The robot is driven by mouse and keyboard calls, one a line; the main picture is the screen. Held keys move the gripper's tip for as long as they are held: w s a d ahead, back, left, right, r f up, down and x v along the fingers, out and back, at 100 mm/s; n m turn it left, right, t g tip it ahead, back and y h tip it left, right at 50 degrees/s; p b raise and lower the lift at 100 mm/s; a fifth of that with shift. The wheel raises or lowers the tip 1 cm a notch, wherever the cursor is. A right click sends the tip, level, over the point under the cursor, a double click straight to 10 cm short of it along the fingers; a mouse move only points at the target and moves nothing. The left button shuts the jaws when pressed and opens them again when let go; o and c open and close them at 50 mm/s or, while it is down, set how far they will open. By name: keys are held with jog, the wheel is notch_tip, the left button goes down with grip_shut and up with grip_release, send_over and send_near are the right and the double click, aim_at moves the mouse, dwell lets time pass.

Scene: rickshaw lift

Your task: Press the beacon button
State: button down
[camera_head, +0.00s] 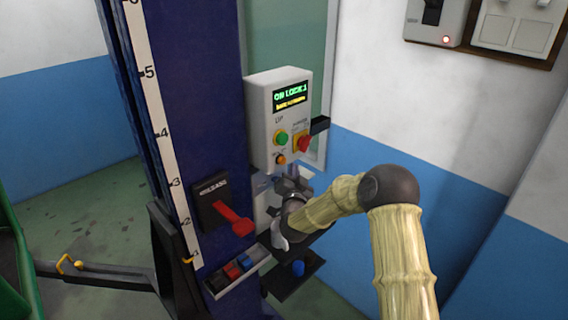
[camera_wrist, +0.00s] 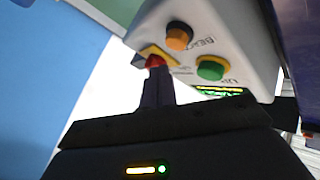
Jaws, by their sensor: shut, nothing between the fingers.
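The beacon button is the orange round button (camera_head: 280,158) low on the front of the grey control box (camera_head: 262,115), below the green UP button (camera_head: 281,138). In the wrist view, which is turned over, the orange button (camera_wrist: 179,36) sits beside lettering that starts "BEA". My gripper (camera_head: 291,182) is shut and empty, just below the box in the head view. In the wrist view its dark fingers (camera_wrist: 157,84) point toward the box face, with the tip overlapping the red knob (camera_wrist: 155,61). I cannot tell whether they touch it. The orange button is uncovered.
A red knob on a yellow plate (camera_head: 304,143) is right of the buttons. The lit display (camera_head: 291,96) reads about "ON LOCK:1". A red release lever (camera_head: 233,218) is on the blue post (camera_head: 190,110). A small tray (camera_head: 237,278) holds items below.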

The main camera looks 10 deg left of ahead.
jog(key=s+d+b, duration=0.1)
jog(key=s+d, duration=0.1)
jog(key=d, duration=0.1)
jog(key=shift+s, duration=0.1)
jog(key=shift+a, duration=0.1)
dwell(0.7)
jog(key=s+d+f+n+g, duration=0.2)
jog(key=s+d+g, duration=0.3)
jog(key=s, duration=0.6)
jog(key=s+d+f+n+g+h, duration=0.1)
jog(key=s+d+g, duration=0.5)
jog(key=s, duration=0.6)
jog(key=s+d+f+n+g+h+b, duration=0.1)
jog(key=s+d+f+n+g, duration=0.2)
jog(key=s+d, duration=0.6)
jog(key=s+g, duration=0.2)
jog(key=s, duration=0.1)
jog(key=shift+s+g, duration=0.25)
jog(key=shift+g, duration=0.15)
